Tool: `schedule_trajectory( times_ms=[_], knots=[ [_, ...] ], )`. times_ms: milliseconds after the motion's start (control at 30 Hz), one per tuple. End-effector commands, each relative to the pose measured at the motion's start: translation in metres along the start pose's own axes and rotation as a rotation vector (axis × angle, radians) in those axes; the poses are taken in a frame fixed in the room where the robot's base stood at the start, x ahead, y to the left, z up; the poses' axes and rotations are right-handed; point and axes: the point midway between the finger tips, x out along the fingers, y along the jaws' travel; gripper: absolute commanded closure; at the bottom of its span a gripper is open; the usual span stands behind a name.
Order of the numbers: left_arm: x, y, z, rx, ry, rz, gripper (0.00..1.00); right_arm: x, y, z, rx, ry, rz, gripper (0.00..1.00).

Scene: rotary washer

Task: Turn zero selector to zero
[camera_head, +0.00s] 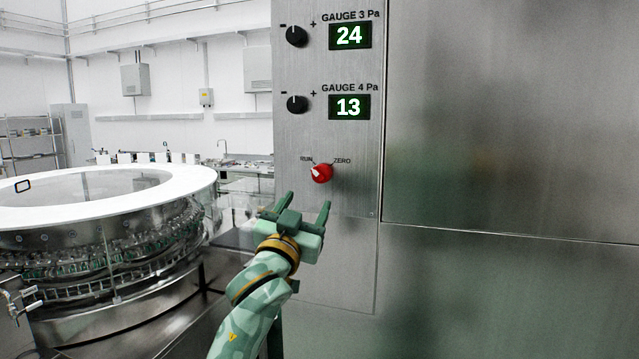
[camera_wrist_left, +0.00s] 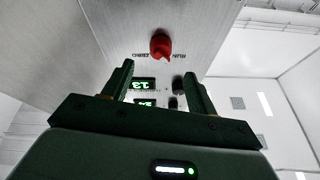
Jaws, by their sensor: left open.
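The zero selector (camera_head: 321,173) is a red knob with a pale pointer on the steel panel, between the labels RUN at left and ZERO at right. Its pointer is turned up and left toward RUN. The red knob also shows in the left wrist view (camera_wrist_left: 161,45), beyond the fingertips. My left gripper (camera_head: 304,204) is open and empty, just below the knob in the head view and apart from it. The two fingers show spread in the left wrist view (camera_wrist_left: 158,76). My right gripper is not in view.
Above the selector are the gauge 4 display (camera_head: 349,107) reading 13 and the gauge 3 display (camera_head: 350,36) reading 24. Black knobs (camera_head: 297,104) (camera_head: 297,36) sit beside them. A round washer (camera_head: 190,185) stands at left. Bare steel wall (camera_head: 510,130) fills the right.

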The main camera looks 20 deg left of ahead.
Motion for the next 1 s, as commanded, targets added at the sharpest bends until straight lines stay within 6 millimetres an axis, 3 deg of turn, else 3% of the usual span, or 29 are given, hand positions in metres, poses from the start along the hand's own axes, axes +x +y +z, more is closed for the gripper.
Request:
schedule_trajectory(
  times_ms=[100,300,500,767,800,933,1000],
  knots=[
    [0.031,0.0,-0.001,0.0,0.001,-0.001,0.42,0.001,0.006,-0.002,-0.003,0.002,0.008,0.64],
    [0.069,0.0,0.0,0.001,0.0,-0.001,0.42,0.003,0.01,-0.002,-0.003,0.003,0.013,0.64],
    [0.085,0.0,0.0,0.001,-0.001,-0.001,0.42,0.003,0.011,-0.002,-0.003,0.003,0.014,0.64],
    [0.086,0.0,0.0,0.001,0.0,-0.001,0.42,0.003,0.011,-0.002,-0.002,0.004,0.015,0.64],
    [0.086,0.0,0.0,0.0,0.0,-0.001,0.45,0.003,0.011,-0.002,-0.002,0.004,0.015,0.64],
    [0.086,0.0,0.0,0.0,0.0,-0.001,0.81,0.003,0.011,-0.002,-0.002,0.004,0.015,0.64],
    [0.086,0.0,0.0,0.001,0.0,-0.001,0.86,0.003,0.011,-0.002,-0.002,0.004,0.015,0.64]
  ],
)
